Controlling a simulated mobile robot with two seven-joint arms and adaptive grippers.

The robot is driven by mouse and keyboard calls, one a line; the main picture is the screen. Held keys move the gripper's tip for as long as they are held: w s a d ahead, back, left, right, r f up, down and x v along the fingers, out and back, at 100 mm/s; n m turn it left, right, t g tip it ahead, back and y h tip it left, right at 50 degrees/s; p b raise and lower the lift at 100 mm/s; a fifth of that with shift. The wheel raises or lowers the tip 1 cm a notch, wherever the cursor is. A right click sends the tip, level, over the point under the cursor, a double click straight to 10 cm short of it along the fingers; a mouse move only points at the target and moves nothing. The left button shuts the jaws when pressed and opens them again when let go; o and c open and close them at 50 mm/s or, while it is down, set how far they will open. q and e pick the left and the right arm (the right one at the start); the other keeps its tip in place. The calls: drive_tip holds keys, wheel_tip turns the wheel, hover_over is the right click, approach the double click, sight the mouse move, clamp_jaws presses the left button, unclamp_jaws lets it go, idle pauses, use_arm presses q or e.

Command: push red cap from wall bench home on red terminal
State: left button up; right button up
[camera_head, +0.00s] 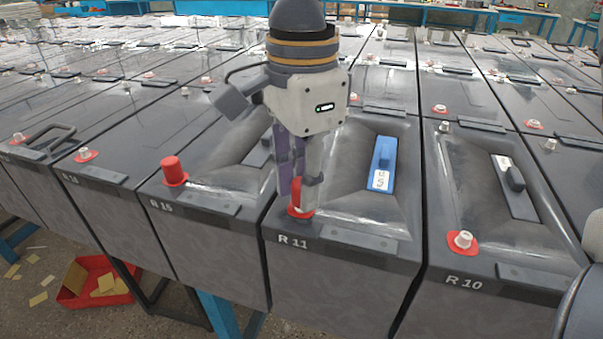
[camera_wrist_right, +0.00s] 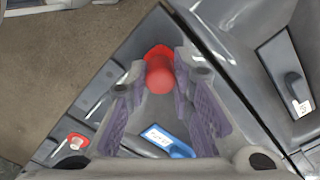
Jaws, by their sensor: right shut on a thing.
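My right gripper (camera_head: 299,184) points down over the front terminal of battery R 11 (camera_head: 335,262). It is shut on a red cap (camera_head: 295,194), which is mostly hidden by a finger in the head view. In the right wrist view the red cap (camera_wrist_right: 160,78) sits between the fingertips of the right gripper (camera_wrist_right: 160,72). The red terminal base (camera_head: 300,212) shows right below the cap, and its red edge (camera_wrist_right: 156,51) shows behind the cap in the wrist view. I cannot tell how far down the cap sits. My left gripper is not in view.
The battery to the left carries a red cap (camera_head: 174,170) standing on its front terminal. R 10 has a bare terminal on a red base (camera_head: 462,241). A blue labelled block (camera_head: 383,160) lies on top of R 11. A red bin (camera_head: 95,281) stands on the floor.

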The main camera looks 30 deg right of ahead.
drive_tip(key=shift+f, duration=0.55)
idle(0.9)
drive_tip(key=o, duration=1.3)
drive_tip(key=shift+r, duration=0.1)
drive_tip(key=shift+r, duration=3.45)
